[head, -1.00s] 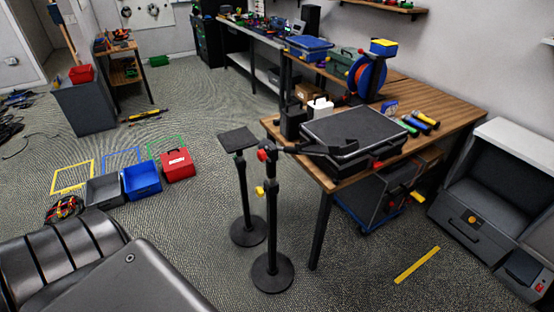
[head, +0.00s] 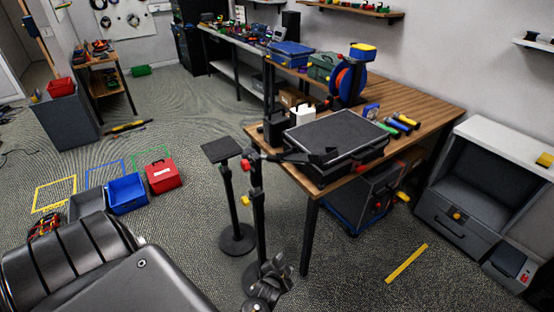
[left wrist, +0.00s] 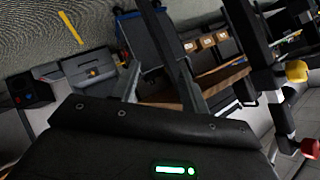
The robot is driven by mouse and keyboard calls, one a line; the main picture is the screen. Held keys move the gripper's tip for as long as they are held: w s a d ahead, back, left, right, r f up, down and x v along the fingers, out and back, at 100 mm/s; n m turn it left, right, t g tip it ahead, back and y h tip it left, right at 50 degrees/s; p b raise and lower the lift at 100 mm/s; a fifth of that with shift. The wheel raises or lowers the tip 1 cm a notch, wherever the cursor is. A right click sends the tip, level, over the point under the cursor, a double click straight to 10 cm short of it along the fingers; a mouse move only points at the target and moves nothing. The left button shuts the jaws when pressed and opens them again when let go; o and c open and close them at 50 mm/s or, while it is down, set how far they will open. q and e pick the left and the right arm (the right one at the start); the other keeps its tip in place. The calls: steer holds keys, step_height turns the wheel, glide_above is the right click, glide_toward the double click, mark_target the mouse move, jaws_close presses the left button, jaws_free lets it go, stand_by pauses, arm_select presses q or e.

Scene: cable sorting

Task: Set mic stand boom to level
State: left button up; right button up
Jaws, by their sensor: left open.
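The mic stand (head: 259,212) stands upright on the floor near the table's left corner, with a red knob (head: 247,165) at its head and a yellow knob (head: 244,202) lower down. Its dark boom (head: 290,157) runs right from the head, in front of the black case; its exact tilt is hard to tell. My left gripper (head: 268,287) is open and empty, low in front of the stand, hiding its base. The left wrist view shows the red knob (left wrist: 310,147) and yellow knob (left wrist: 297,71) at the right edge. My right gripper is out of view.
A second stand (head: 231,195) with a square top is just left. The wooden table (head: 430,110) holds a black case (head: 335,143) close to the boom. A grey cabinet (head: 480,180) stands right. Blue (head: 127,194) and red (head: 163,176) bins sit left. Floor between cabinet and table is mostly clear.

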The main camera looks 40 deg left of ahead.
arm_select(q)
steer(key=w+a+r+t+y, duration=0.2)
steer(key=w+r, duration=0.1)
steer(key=r, duration=0.6)
steer(key=w+a+r+t+y, duration=0.1)
steer(key=w+a+r, duration=0.15)
steer(key=r, duration=0.65)
steer(key=n+y, duration=0.3)
steer(key=y, duration=0.1)
glide_toward(275, 161)
steer(key=a+f, duration=0.1)
steer(key=shift+t, duration=0.5)
steer(key=p+x, duration=0.2)
steer(key=x, duration=0.8)
steer(key=shift+w+d+f+p, duration=0.15)
steer(key=shift+w+p, duration=0.05)
steer(key=shift+p, duration=0.2)
steer(key=shift+w+a+f, duration=0.1)
steer(key=shift+w+a, duration=0.35)
steer(key=shift+w, duration=0.15)
steer(key=shift+c, duration=0.2)
jaws_close()
